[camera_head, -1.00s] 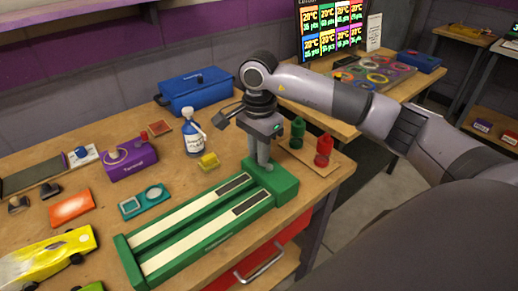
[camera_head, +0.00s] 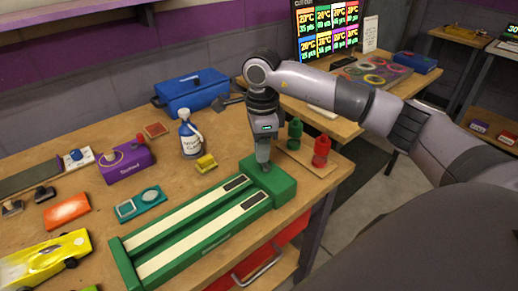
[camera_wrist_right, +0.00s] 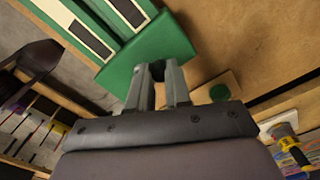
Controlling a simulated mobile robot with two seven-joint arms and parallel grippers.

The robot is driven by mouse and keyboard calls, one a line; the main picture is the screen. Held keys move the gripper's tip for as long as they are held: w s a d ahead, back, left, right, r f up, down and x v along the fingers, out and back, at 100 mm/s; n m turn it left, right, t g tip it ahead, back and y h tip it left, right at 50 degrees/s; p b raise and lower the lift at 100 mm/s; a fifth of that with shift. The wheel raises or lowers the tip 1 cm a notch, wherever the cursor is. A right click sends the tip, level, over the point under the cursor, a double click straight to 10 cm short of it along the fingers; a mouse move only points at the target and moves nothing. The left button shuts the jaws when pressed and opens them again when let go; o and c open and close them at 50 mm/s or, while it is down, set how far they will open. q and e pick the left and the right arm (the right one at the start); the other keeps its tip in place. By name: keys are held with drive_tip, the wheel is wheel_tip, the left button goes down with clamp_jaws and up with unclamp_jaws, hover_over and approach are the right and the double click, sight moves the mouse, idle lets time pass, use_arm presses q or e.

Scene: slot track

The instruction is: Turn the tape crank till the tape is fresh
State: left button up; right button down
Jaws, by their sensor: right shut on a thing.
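The green two-lane track (camera_head: 128,258) lies on the workbench with two pale tape strips (camera_head: 190,212). Each strip has a short dark patch near the green end block (camera_head: 282,188). My right gripper (camera_head: 264,165) points down onto the top of this block. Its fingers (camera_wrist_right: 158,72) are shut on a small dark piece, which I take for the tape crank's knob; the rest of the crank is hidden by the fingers. The block also shows in the right wrist view (camera_wrist_right: 122,68). My left gripper is not in view.
Beside the block stand a green figure-like piece (camera_head: 295,132) and a red one (camera_head: 321,150) on a board.

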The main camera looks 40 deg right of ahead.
drive_tip(key=m, duration=0.2)
drive_tip(key=d+m, duration=0.1)
drive_tip(key=m, duration=0.1)
drive_tip(key=shift+s+m, duration=0.2)
drive_tip(key=shift+m, duration=0.1)
drive_tip(key=m, duration=0.3)
drive_tip(key=d+m, duration=0.1)
drive_tip(key=shift+s+m, duration=0.3)
drive_tip(key=shift+s, duration=0.1)
drive_tip(key=m, duration=0.2)
drive_tip(key=s+m, duration=0.1)
drive_tip(key=m, duration=0.1)
drive_tip(key=shift+d+p, duration=0.15)
drive_tip(key=shift+p, duration=0.2)
drive_tip(key=shift+s+m, duration=0.25)
drive_tip(key=shift+m, duration=0.9)
drive_tip(key=shift+s+m, duration=0.25)
drive_tip(key=shift+m, duration=0.9)
drive_tip(key=c, duration=1.1)
unclamp_jaws()
drive_tip(key=shift+o, duration=0.2)
drive_tip(key=shift+r, duration=0.1)
